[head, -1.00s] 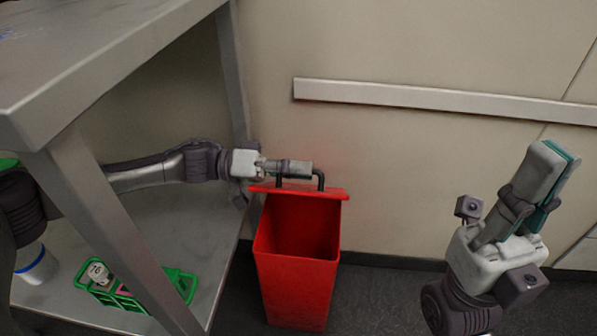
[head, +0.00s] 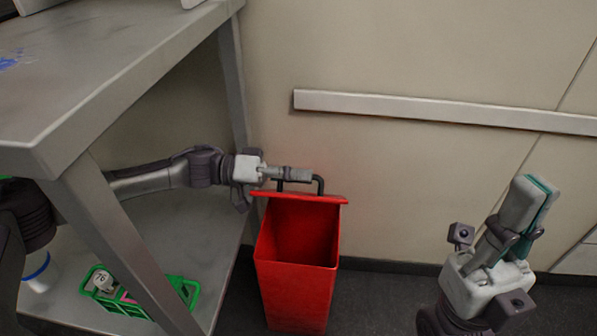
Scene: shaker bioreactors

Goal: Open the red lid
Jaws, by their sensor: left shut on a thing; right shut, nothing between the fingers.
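A tall red bin (head: 294,290) stands on the floor beside the metal table, its top open and its inside showing. Its red lid (head: 325,199) is raised at the back rim, seen nearly edge-on, with a black handle (head: 319,184) on it. My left gripper (head: 300,174) reaches in from the left at the lid and is shut on the handle. My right gripper (head: 531,200) is shut and empty, pointing up at the right, well apart from the bin.
The metal table (head: 110,75) fills the left, with a lower shelf (head: 225,265) holding a green rack (head: 185,290) and a white container (head: 38,272). A pale wall rail (head: 440,109) runs behind the bin. The floor between bin and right arm is clear.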

